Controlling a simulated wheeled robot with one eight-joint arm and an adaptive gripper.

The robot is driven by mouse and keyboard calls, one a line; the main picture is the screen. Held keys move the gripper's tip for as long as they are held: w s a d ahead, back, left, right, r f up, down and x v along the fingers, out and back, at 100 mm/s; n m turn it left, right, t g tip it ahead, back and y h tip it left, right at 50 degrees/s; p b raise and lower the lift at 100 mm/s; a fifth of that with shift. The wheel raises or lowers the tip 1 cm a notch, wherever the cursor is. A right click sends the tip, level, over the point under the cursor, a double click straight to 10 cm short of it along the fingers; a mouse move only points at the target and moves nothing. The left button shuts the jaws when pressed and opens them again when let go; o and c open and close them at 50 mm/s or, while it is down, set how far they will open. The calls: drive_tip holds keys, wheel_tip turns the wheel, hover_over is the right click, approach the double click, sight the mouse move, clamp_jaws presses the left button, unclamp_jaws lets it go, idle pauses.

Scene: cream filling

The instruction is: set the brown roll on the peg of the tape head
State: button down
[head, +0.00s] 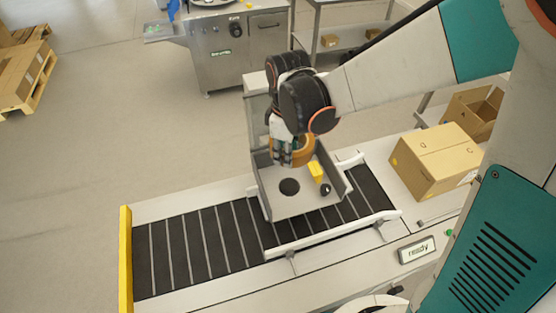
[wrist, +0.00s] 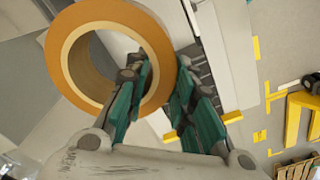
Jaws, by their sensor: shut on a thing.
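The brown roll (head: 308,152) is a ring held on edge over the open grey tape head (head: 300,205) on the conveyor. My gripper (head: 283,157) is shut on the roll's wall, at the roll's left side in the head view. In the wrist view the roll (wrist: 115,14) shows its open hole, and my gripper (wrist: 165,72) has one finger inside the ring and one outside. The tape head has a dark round spot (head: 289,186), a yellow block (head: 316,171) and a black knob (head: 326,189). I cannot make out the peg.
A closed carton (head: 437,160) stands right of the tape head, with an open carton (head: 472,110) behind it. The conveyor belt (head: 190,245) left of the tape head is clear.

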wheel_tip(320, 180, down, 20)
drive_tip(key=b, duration=1.1)
drive_tip(key=shift+w+d+r+b, duration=0.1)
drive_tip(key=shift+r+b, duration=0.15)
drive_tip(key=shift+b, duration=0.1)
drive_tip(key=shift+f, duration=0.15)
drive_tip(key=c, duration=1.8)
unclamp_jaws()
drive_tip(key=o, duration=0.4)
drive_tip(key=shift+o, duration=0.2)
wheel_tip(320, 180, up, 12)
drive_tip(key=p, duration=0.1)
drive_tip(key=shift+p, duration=0.35)
drive_tip(key=shift+r, duration=0.2)
